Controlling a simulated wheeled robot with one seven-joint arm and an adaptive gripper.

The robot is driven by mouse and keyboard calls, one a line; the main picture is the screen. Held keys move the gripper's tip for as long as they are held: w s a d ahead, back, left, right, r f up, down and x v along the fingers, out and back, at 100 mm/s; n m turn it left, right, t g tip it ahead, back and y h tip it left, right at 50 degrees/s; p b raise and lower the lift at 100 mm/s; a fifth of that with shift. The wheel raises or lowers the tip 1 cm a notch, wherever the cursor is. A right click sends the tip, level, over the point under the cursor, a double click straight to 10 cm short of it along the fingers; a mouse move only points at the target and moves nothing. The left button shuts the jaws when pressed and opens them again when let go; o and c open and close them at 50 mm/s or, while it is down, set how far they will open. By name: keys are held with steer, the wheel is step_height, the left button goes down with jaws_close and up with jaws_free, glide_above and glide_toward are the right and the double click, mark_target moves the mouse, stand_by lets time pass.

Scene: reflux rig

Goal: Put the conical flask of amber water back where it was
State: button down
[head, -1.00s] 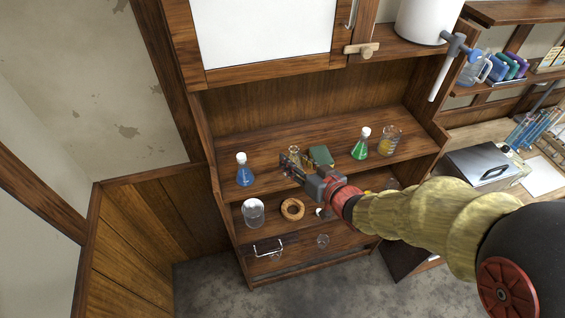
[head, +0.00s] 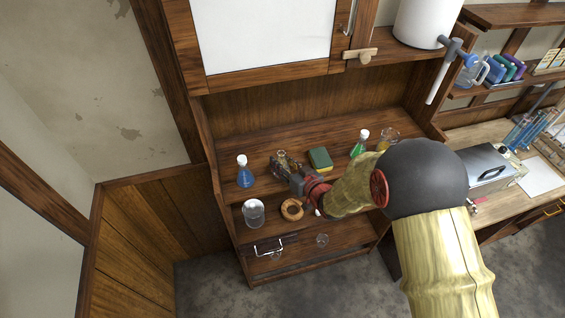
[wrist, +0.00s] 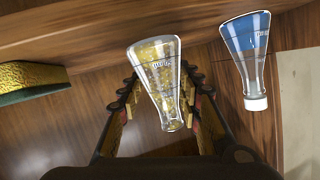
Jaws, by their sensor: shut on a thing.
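The conical flask of amber water (wrist: 158,72) is clear glass with yellowish contents and shows large in the wrist view. My gripper (wrist: 160,112) is shut on it, one finger on each side of its narrower part. In the head view the flask (head: 281,155) is partly hidden by my gripper (head: 284,168), over the open shelf between the blue flask and the sponge. I cannot tell whether its base touches the shelf.
A stoppered blue flask (head: 244,173) stands to the left; it shows in the wrist view (wrist: 247,62). To the right are a green-and-yellow sponge (head: 319,158), a green flask (head: 360,142) and an amber beaker (head: 390,136). A cork ring (head: 291,209) and glass beaker (head: 253,212) are below.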

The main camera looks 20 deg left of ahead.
steer(key=shift+f, duration=0.25)
steer(key=shift+f, duration=0.2)
steer(key=c, duration=1.4)
jaws_free()
steer(key=shift+r, duration=0.1)
steer(key=shift+o, duration=0.8)
steer(key=shift+d+r, duration=0.15)
steer(key=b+v, duration=0.1)
steer(key=v, duration=1)
steer(key=shift+s+d+b, duration=0.2)
steer(key=shift+s+b, duration=0.1)
steer(key=shift+s, duration=0.05)
